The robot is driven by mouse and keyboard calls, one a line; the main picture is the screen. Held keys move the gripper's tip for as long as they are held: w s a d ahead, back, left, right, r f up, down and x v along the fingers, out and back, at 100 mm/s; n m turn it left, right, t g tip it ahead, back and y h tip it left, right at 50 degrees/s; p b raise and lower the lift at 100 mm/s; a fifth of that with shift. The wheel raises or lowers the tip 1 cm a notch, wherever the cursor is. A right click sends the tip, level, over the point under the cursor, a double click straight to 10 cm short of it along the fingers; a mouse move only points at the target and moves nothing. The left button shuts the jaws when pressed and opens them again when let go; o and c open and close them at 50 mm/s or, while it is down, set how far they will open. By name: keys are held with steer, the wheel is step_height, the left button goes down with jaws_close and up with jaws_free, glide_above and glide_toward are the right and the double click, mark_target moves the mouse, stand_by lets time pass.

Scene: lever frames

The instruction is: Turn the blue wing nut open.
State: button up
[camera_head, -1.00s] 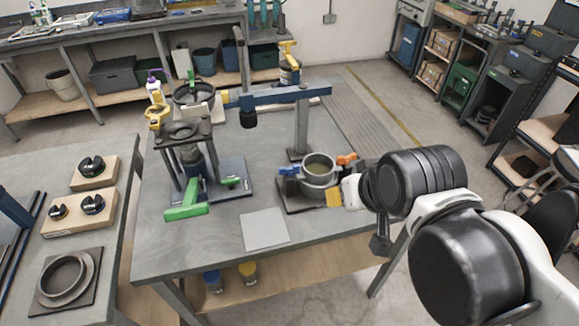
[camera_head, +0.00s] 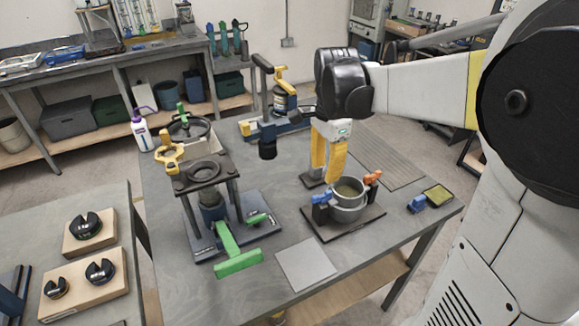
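A blue wing nut (camera_head: 320,199) sits on the left side of a round grey pot (camera_head: 348,210) that stands on a dark square base plate (camera_head: 318,227). An orange wing nut (camera_head: 372,178) sits on the pot's right side. My gripper (camera_head: 327,177) has yellow fingers pointing down, behind and above the pot's rim in the picture. The two fingers look apart with a narrow gap and nothing visible between them. The gripper appears clear of the blue wing nut, though the exact distance is hard to judge.
A press-like stand with a green lever (camera_head: 229,243) stands left of the pot. A grey flat sheet (camera_head: 306,264) lies in front. A blue-handled item (camera_head: 417,203) and a small yellowish tray (camera_head: 438,195) lie to the right. A dark post with an arm (camera_head: 266,120) stands behind.

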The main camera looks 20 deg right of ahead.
mark_target(322, 196)
step_height(322, 196, down, 8)
steer(key=b, duration=0.3)
steer(key=shift+f, duration=0.25)
steer(key=shift+c, duration=0.5)
jaws_close()
